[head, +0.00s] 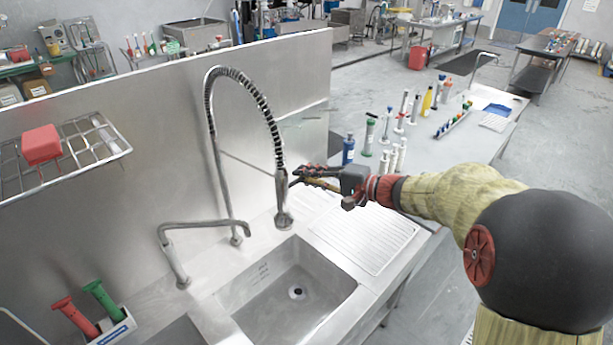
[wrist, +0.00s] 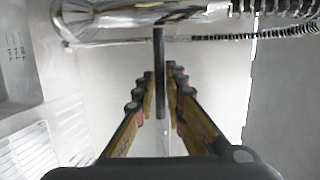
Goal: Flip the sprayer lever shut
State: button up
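The sprayer (head: 282,188) hangs at the end of the coiled spring hose, over the sink's back right edge. In the wrist view the metal sprayer body (wrist: 140,22) lies across the top. Its dark lever (wrist: 160,70) sticks out from the body toward my camera. My gripper (head: 300,172) is just right of the sprayer in the head view. In the wrist view its fingers (wrist: 162,80) stand on either side of the lever, with narrow gaps between, so it looks open around the lever. In the head view the lever is hard to make out beside the fingers.
The sink basin (head: 290,290) is below, with a ribbed drainboard (head: 365,238) under my arm. A bent faucet (head: 195,228) stands to the left. A steel back panel (head: 150,130) rises behind. Bottles (head: 427,102) stand on the bench beyond.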

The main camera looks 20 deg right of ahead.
jog(key=o, duration=0.3)
jog(key=shift+o, duration=0.2)
jog(key=v, duration=1.2)
jog(key=shift+r, duration=0.1)
